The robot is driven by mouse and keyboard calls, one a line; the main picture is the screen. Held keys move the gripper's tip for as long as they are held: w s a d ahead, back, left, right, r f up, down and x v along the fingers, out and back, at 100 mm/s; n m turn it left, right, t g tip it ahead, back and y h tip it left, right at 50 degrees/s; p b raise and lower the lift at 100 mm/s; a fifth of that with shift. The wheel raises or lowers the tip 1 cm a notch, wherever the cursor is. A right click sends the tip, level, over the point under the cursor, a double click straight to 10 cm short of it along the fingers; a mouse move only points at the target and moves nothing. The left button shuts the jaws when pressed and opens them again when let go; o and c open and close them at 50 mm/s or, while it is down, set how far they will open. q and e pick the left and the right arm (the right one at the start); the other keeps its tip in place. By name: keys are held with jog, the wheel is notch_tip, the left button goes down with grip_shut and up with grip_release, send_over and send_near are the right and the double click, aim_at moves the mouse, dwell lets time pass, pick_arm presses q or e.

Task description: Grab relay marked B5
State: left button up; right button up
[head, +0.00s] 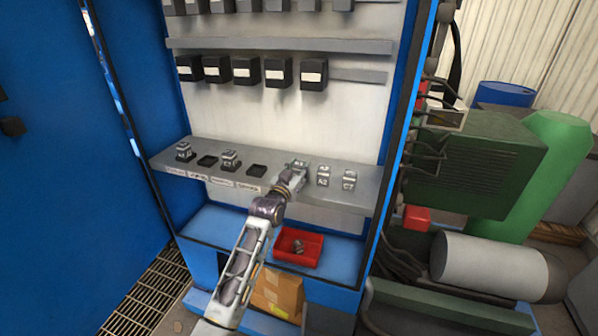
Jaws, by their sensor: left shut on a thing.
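My left gripper (295,176) is at the grey shelf (364,195) of the blue cabinet, shut on a small grey relay (300,163). The gripper covers much of this relay, and I cannot read its marking. Right of it on the shelf stand a relay marked A2 (323,175) and one that seems marked C7 (349,179). To the left, one relay (184,151) and another relay (230,159) sit at dark sockets, their marks too small to read. An empty socket (207,161) and a second empty socket (256,170) show between. My right gripper is out of view.
A red bin (312,257) with a small grey item stands on the blue ledge below the shelf. Black relays (248,71) line a rail above. A cardboard box (277,292) is under the ledge. The cabinet's blue right edge (398,150) borders green machinery (475,165).

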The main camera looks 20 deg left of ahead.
aim_at(299, 164)
pick_arm(q)
notch_tip(299, 164, up, 9)
jog(key=shift+f, duration=0.1)
jog(key=shift+r, duration=0.55)
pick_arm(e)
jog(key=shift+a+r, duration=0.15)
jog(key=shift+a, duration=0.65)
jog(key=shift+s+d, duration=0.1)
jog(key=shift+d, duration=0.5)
pick_arm(q)
jog(key=shift+p, duration=0.4)
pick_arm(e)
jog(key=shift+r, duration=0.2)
